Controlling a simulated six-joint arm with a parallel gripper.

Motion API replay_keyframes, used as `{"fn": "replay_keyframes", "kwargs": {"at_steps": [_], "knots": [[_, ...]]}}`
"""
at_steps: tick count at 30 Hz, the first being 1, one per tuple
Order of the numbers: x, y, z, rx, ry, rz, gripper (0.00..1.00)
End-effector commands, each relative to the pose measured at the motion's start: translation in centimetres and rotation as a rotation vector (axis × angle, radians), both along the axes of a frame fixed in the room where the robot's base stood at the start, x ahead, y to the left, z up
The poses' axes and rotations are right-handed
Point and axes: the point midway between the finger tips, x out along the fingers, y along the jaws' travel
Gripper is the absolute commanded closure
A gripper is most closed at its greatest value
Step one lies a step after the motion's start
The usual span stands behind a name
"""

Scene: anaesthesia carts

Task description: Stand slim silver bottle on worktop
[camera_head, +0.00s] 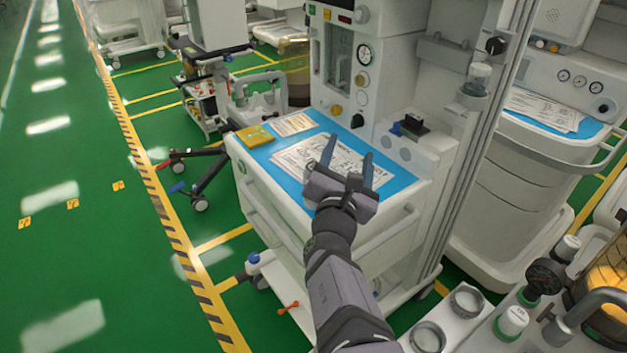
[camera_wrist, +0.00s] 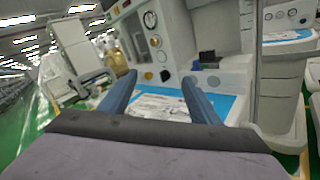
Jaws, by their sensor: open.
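The worktop (camera_head: 292,188) is the blue top of the white cart in the middle of the head view. It also shows beyond my fingers in the wrist view (camera_wrist: 228,104). Printed sheets (camera_head: 325,160) lie flat on it. My gripper (camera_head: 349,160) is open, with its two blue-grey fingers spread above the worktop and nothing between them. The wrist view shows the same empty gap between the fingers (camera_wrist: 159,80). I cannot make out a slim silver bottle in either view.
A yellow item (camera_head: 254,136) and a small card (camera_head: 293,124) lie at the worktop's back left. A black device (camera_head: 410,125) sits at its back right. The tall machine panel (camera_head: 345,65) rises behind. A second cart (camera_head: 555,130) stands to the right.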

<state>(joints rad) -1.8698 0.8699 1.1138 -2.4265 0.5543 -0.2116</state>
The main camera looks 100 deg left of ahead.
Motion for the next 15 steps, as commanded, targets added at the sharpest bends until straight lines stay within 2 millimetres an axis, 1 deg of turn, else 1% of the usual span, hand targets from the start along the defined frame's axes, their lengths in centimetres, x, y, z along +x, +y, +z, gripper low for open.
{"fn": "replay_keyframes", "kwargs": {"at_steps": [1, 2, 3, 5, 6, 9, 11, 12, 14, 15], "knots": [[3.6, 0.2, -0.5, -0.062, 0.146, -0.046, 0.43], [5.2, 0.2, -1.8, -0.113, 0.240, -0.066, 0.43], [7.1, -0.1, -3.6, -0.181, 0.374, -0.093, 0.43], [9.5, -0.9, -6.0, -0.275, 0.585, -0.133, 0.43], [10.7, -1.5, -7.3, -0.327, 0.725, -0.160, 0.43], [12.9, -3.1, -9.4, -0.418, 1.056, -0.221, 0.43], [13.8, -4.0, -10.0, -0.453, 1.243, -0.250, 0.43], [14.2, -4.5, -10.3, -0.474, 1.364, -0.265, 0.43], [14.3, -5.3, -10.5, -0.506, 1.544, -0.279, 0.43], [14.0, -5.8, -10.7, -0.529, 1.653, -0.279, 0.43]]}}
